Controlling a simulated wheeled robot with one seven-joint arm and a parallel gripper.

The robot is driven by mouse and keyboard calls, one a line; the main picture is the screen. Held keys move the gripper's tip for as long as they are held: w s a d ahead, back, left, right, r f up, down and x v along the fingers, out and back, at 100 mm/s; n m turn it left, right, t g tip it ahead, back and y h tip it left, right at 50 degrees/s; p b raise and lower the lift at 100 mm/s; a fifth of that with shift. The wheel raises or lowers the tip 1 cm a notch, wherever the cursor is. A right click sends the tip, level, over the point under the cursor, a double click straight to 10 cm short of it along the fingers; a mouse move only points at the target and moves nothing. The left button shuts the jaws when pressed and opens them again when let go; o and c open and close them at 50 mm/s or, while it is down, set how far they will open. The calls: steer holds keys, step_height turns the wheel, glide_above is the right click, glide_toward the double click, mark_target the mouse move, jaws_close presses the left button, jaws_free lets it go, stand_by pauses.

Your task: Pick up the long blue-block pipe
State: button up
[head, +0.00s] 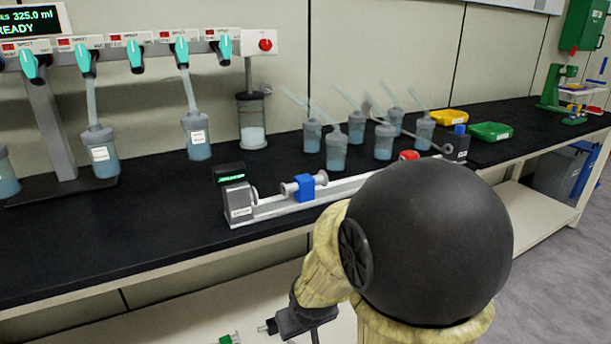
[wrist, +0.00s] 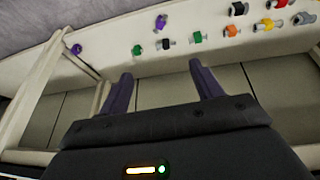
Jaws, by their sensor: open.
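A pipe with a blue block (head: 305,187) around its middle rests on the white rail (head: 268,209) of a small bench device in the head view. Its grey ends stick out on both sides of the block. I cannot judge its length against other blue-block pipes, as no other is clear. My gripper (wrist: 160,72) is open in the wrist view, with two purple fingers apart and nothing between them. In the head view my dark wrist is low, below the bench front, away from the blue-block pipe. My round black arm joint hides part of the bench and rail.
A pale lower shelf (wrist: 110,45) carries several short pipes with coloured blocks, among them a green one (wrist: 194,37) and an orange one (wrist: 231,30). On the black bench (head: 120,225) stand several flasks (head: 337,150), a yellow box (head: 450,116) and a green box (head: 490,131).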

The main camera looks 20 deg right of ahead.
steer(key=w+d+r+t+p, duration=0.2)
steer(key=d+r+t+p, duration=0.1)
steer(key=r+p, duration=0.3)
steer(key=w+d+r+n+t+y+p, duration=0.1)
steer(key=w+d+r+t+p, duration=0.1)
steer(key=d+r+p, duration=0.4)
steer(key=w+d+r+t+y+p, duration=0.1)
steer(key=w+d+r+t+p, duration=0.1)
steer(key=r+p, duration=0.4)
step_height(320, 180, up, 6)
steer(key=d+t, duration=0.1)
steer(key=d, duration=0.1)
steer(key=shift+w+d+t, duration=0.3)
steer(key=shift+w+t, duration=0.05)
steer(key=shift+t, duration=0.05)
steer(key=shift+f, duration=0.15)
steer(key=b, duration=0.2)
glide_toward(309, 194)
steer(key=x, duration=0.5)
steer(key=shift+w+d, duration=0.1)
steer(key=shift+w, duration=0.15)
steer(key=x, duration=0.5)
steer(key=shift+w+a+f, duration=0.1)
steer(key=shift+a+f, duration=0.05)
steer(key=shift+a, duration=0.05)
